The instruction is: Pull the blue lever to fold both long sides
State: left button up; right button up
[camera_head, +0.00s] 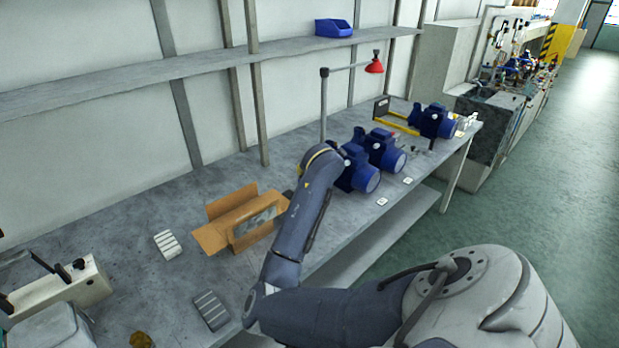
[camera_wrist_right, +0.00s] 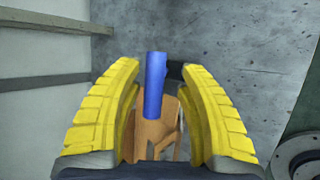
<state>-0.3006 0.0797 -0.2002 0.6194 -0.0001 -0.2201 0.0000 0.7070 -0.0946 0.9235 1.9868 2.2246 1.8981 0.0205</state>
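A brown cardboard box (camera_head: 240,218) with its flaps standing out sits on the workbench in the head view. It also shows beneath the lever in the right wrist view (camera_wrist_right: 152,135). The blue lever (camera_wrist_right: 154,85) is a blue cylinder in the right wrist view, between the yellow fingers of my right gripper (camera_wrist_right: 158,75). The fingers are open, with a gap on each side of the lever. In the head view my right forearm hides the gripper and the lever.
Blue pumps (camera_head: 383,150) stand on the workbench (camera_head: 150,205) right of my arm. A red lamp (camera_head: 374,66) hangs on a post behind. Ribbed grey blocks (camera_head: 167,244) lie left of the box. A white machine (camera_head: 60,290) stands at lower left.

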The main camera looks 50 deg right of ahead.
jog(key=shift+r, duration=0.15)
jog(key=shift+s+a+r, duration=0.2)
jog(key=shift+s+r, duration=0.05)
jog(key=shift+r, duration=0.15)
jog(key=v, duration=1.1)
jog(key=shift+f, duration=0.1)
dwell(0.4)
